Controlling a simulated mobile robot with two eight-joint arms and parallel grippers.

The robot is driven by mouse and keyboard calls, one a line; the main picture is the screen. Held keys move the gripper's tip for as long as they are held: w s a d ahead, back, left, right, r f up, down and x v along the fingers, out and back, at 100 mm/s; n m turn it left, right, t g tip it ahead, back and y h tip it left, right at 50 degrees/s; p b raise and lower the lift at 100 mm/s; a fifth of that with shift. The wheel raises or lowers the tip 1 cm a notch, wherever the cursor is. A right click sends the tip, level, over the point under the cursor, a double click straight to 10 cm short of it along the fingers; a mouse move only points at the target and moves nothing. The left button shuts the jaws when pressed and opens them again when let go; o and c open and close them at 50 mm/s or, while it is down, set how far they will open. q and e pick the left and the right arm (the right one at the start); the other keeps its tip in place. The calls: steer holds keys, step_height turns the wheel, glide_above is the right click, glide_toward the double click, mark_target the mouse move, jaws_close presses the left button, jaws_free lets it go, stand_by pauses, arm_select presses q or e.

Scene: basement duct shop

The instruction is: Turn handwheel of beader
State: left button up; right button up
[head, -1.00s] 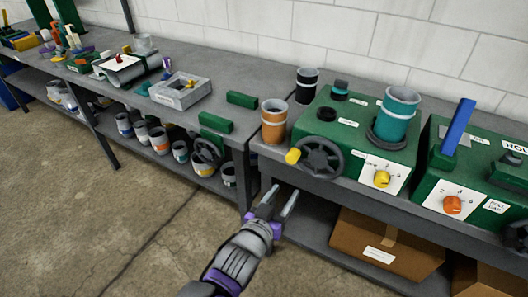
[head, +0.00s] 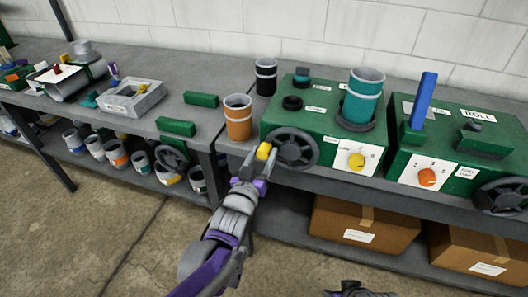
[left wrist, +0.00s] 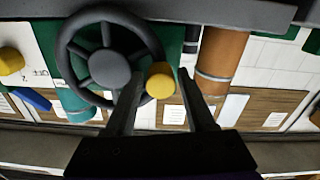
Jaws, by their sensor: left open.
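A green machine (head: 325,122) on the right bench has a dark handwheel (head: 296,149) on its front, with a yellow handle knob (head: 264,151). I take it as the beader; its small label is unreadable. My left gripper (head: 250,172) is at the knob, below and left of the wheel hub. In the left wrist view the handwheel (left wrist: 104,68) is at upper left.
A second green machine (head: 457,150) with its own handwheel (head: 503,196) stands to the right. An orange cylinder (head: 238,118) stands close left of the beader. Cardboard boxes (head: 362,227) sit on the shelf below. Floor in front is clear.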

arm_select(q)
steer(key=shift+w+d, duration=0.2)
steer(key=shift+w, duration=0.5)
jaws_close()
stand_by(1.0)
